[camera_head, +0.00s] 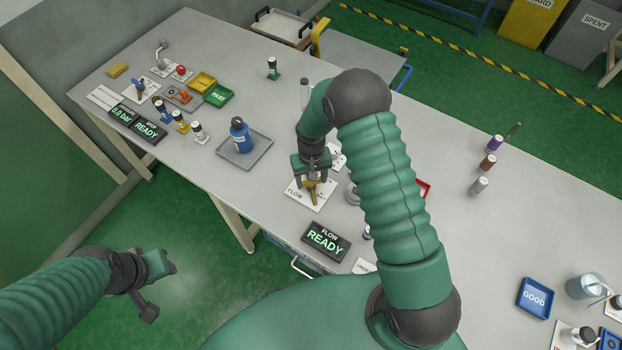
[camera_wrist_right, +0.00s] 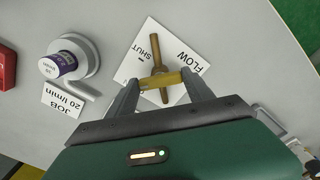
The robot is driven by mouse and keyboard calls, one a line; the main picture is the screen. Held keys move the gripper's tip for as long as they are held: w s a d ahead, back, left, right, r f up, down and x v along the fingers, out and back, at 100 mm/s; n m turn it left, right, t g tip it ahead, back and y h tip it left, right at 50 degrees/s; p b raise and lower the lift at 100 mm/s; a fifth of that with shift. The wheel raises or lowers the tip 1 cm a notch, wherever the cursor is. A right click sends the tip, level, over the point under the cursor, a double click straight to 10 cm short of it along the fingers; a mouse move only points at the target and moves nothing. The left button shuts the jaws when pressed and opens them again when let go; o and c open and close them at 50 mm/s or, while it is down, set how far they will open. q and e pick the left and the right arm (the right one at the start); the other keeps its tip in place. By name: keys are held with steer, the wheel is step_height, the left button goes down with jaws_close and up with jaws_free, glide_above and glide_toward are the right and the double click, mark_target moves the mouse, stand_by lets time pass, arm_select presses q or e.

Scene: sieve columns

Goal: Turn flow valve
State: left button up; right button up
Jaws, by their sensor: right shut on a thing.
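The flow valve has a brass bar handle (camera_wrist_right: 156,62) standing over a white card (camera_wrist_right: 184,62) marked FLOW and SHUT. In the head view the card (camera_head: 302,196) lies on the bench, and the handle (camera_head: 312,194) shows just under my right gripper. My right gripper (camera_head: 312,180) points down at the valve. In the wrist view its fingers (camera_wrist_right: 160,84) are shut on the brass handle. A black display (camera_head: 326,241) reads FLOW READY in front of the valve.
A grey round fixture with a purple-banded column (camera_wrist_right: 62,64) stands beside the valve, near a JOB 20 l/min card (camera_wrist_right: 64,98). A blue bottle (camera_head: 239,134) stands on a grey tray (camera_head: 259,149) to the left. Several columns (camera_head: 480,184) stand at right.

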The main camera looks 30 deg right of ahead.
steer(key=n, duration=0.4)
steer(key=shift+w+d+r, duration=0.1)
steer(key=shift+w+r, duration=0.1)
steer(key=shift+w, duration=0.15)
steer(key=shift+n, duration=2.1)
steer(key=o, duration=1.4)
steer(key=shift+f, duration=0.2)
steer(key=shift+c, duration=0.2)
steer(key=shift+s, duration=0.1)
step_height(320, 180, up, 17)
steer(key=shift+b, duration=0.4)
